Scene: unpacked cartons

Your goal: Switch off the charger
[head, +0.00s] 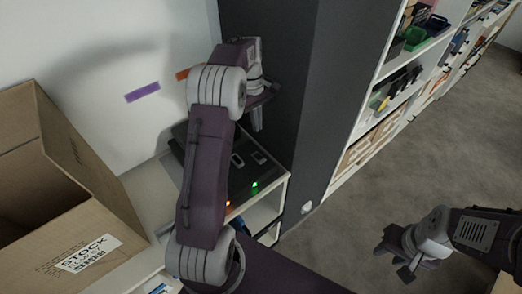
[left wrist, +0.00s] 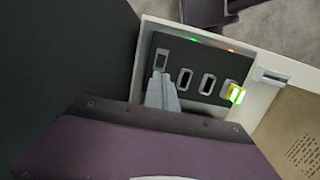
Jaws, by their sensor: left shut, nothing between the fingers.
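The charger (head: 246,174) is a dark box on a white shelf, partly hidden behind my left arm in the head view. In the left wrist view its dark top (left wrist: 207,62) shows a grey-framed switch (left wrist: 161,58), a row of slots (left wrist: 185,77) and a lit yellow-green block (left wrist: 236,94) at the right end. A green light and an orange light glow at its edge. My left gripper (head: 257,128) is shut and empty over the charger. In the left wrist view its fingertips (left wrist: 161,78) point at the switch, just short of it; contact cannot be told. My right gripper (head: 392,262) is open and empty, far off over the floor.
An open cardboard carton (head: 62,190) with a STOCK label stands left of the charger. A dark grey pillar (head: 318,90) rises close on the right. Shelves (head: 385,95) with goods lie beyond it. The carpet floor (head: 440,140) is clear.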

